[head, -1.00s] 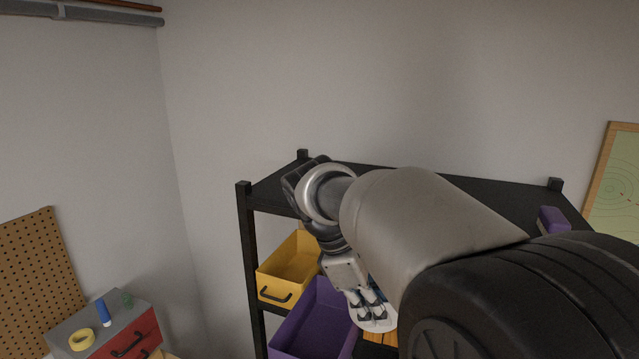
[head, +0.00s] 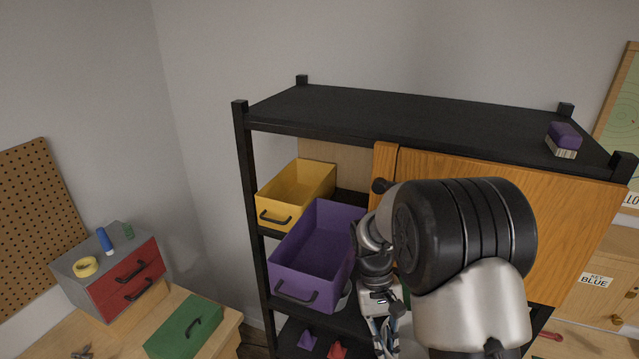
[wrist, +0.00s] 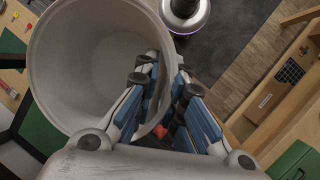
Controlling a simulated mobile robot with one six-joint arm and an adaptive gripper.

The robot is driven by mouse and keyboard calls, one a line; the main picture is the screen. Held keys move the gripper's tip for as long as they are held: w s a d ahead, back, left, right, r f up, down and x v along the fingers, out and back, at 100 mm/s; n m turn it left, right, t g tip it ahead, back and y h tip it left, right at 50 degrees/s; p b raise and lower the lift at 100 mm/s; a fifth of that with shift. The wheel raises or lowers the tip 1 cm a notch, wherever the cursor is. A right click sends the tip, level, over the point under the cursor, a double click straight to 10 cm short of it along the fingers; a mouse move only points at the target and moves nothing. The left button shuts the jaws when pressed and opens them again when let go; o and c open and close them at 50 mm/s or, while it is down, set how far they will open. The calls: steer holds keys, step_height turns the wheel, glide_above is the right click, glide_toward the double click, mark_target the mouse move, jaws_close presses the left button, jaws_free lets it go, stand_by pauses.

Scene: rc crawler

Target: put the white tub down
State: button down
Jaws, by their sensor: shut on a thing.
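The white tub (wrist: 95,60) fills the upper left of the wrist view, its open mouth and empty inside facing the camera. My gripper (wrist: 168,72) is shut on the tub's side wall near the rim, with a finger on each side of the wall. In the head view my gripper (head: 383,335) hangs in front of the shelf, to the right of the purple bin. The tub is mostly hidden there behind the bin and my arm. What lies directly beneath the tub cannot be told.
A black shelf unit (head: 400,110) holds a yellow bin (head: 290,200), a purple bin (head: 285,270) and a wooden sliding panel (head: 560,220). Small purple and red pieces (head: 307,340) lie on a lower shelf. A green box (head: 185,328) and red drawers (head: 125,275) stand at left.

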step_height(320, 180, down, 26)
steer(key=b, duration=2.4)
steer(key=shift+r, duration=0.2)
steer(key=shift+d, duration=0.1)
